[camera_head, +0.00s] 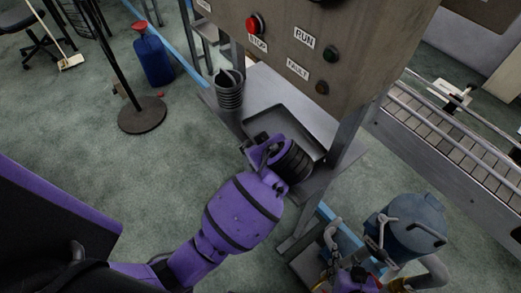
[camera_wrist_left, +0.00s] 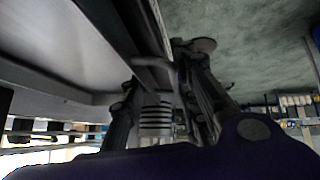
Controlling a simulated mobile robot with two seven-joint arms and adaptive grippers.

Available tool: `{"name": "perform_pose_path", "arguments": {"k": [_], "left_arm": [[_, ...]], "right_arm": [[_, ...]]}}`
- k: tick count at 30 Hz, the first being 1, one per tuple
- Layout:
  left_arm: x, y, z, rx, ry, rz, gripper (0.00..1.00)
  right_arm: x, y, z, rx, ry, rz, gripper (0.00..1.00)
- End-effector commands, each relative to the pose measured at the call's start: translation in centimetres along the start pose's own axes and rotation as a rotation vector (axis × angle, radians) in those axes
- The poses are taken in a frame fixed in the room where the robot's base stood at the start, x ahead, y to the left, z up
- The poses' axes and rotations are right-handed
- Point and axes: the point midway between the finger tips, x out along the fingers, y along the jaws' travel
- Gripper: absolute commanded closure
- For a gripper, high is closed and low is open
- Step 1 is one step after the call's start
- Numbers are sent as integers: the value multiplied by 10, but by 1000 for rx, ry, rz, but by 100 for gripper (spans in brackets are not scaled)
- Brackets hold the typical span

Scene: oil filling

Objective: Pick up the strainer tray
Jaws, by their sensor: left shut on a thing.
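The strainer tray (camera_head: 290,122) is a grey, shallow rectangular tray at the base of the machine, in the middle of the head view. My left gripper (camera_head: 258,146) is at its near edge, partly hidden by my purple wrist. In the left wrist view, the fingers of my left gripper (camera_wrist_left: 165,85) close around a dark edge, and I take this as the tray's rim. My right gripper (camera_head: 375,245) is at the lower right, against a blue-grey canister (camera_head: 418,228). Whether its fingers are shut is unclear.
The machine panel (camera_head: 290,45) with buttons stands above the tray. A ribbed dark cup (camera_head: 229,93) is left of the tray. A roller conveyor (camera_head: 450,140) runs at the right. A blue jug (camera_head: 154,62) and a pole on a round base (camera_head: 143,115) stand on the floor at left.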

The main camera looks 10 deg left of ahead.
Motion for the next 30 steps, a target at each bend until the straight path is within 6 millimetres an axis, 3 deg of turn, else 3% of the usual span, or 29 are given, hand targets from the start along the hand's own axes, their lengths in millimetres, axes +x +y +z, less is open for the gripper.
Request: {"name": "perform_pose_path", "arguments": {"k": [4, 13, 21, 30], "left_arm": [[-18, 5, -11, -4, -7, 7, 100], [-45, -24, -86, -8, 2, 8, 100], [-39, -62, -134, -3, 0, 3, 100], [-38, -79, -157, -1, 0, 2, 100]], "right_arm": [[0, 0, 7, 1, -10, 1, 60], [0, 1, -2, 1, 5, 2, 60], [1, 0, 4, 1, -4, 2, 60], [1, 1, 4, 0, -4, 3, 60]]}}
